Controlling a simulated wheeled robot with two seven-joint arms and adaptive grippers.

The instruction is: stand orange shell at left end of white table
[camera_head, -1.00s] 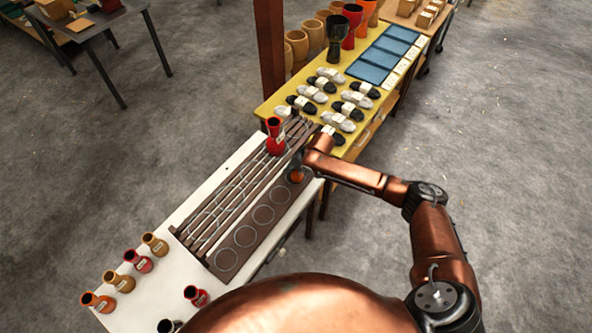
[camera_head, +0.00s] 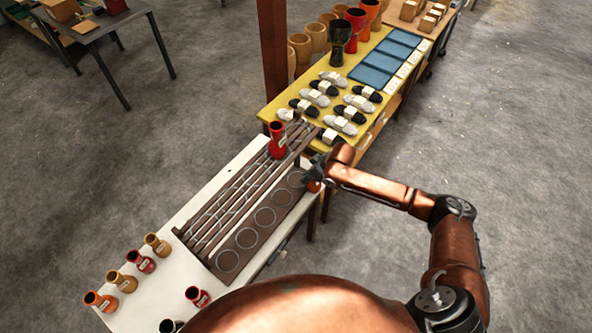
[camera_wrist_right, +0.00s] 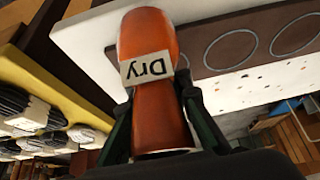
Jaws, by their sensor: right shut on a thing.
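My right gripper (camera_head: 313,177) is shut on an orange shell (camera_head: 314,187) at the far right end of the white table (camera_head: 168,285). In the head view the shell is mostly hidden by the gripper. In the right wrist view the orange shell (camera_wrist_right: 158,112) shows large between the fingers, with a white "Dry" label; the table's edge and board lie behind it. At the table's left end stand several shells: an orange one (camera_head: 100,301), tan ones (camera_head: 122,282) and a red one (camera_head: 141,261). My left gripper is not in view.
A dark board with ring marks (camera_head: 245,238) and a slatted rack (camera_head: 225,205) cover the table's middle. A red shell (camera_head: 278,140) stands at the rack's far end. Another red shell (camera_head: 197,296) is near the front edge. A yellow table (camera_head: 290,92) with shoe-like bundles adjoins.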

